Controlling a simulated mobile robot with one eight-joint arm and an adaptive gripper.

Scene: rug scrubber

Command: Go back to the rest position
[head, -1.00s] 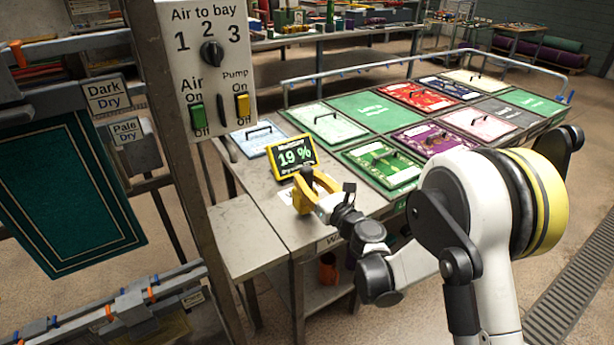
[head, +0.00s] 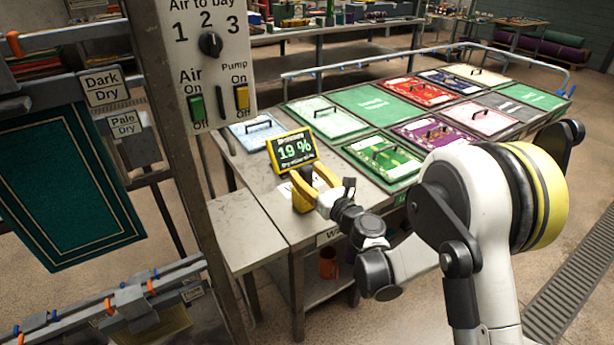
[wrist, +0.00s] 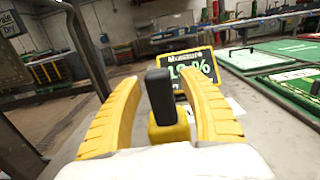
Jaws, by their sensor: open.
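My gripper (head: 314,183) is at the near end of the grey workbench, low over its top, with its curved yellow fingers spread. In the wrist view my gripper (wrist: 160,78) has a yellow piece with an upright black block (wrist: 161,96) between its fingers. I cannot tell whether the fingers touch it. A moisture display (head: 292,152) reading 19 % stands tilted just beyond the fingers. It also shows in the wrist view (wrist: 192,68), partly hidden by the right finger and the black block.
A post with a switch panel (head: 208,80) stands left of the bench. A dark green rug (head: 70,190) hangs further left. Several coloured rug panels with handles, such as a green one (head: 383,160), lie on the bench beyond the gripper. A rail (head: 420,55) runs along the bench's far edge.

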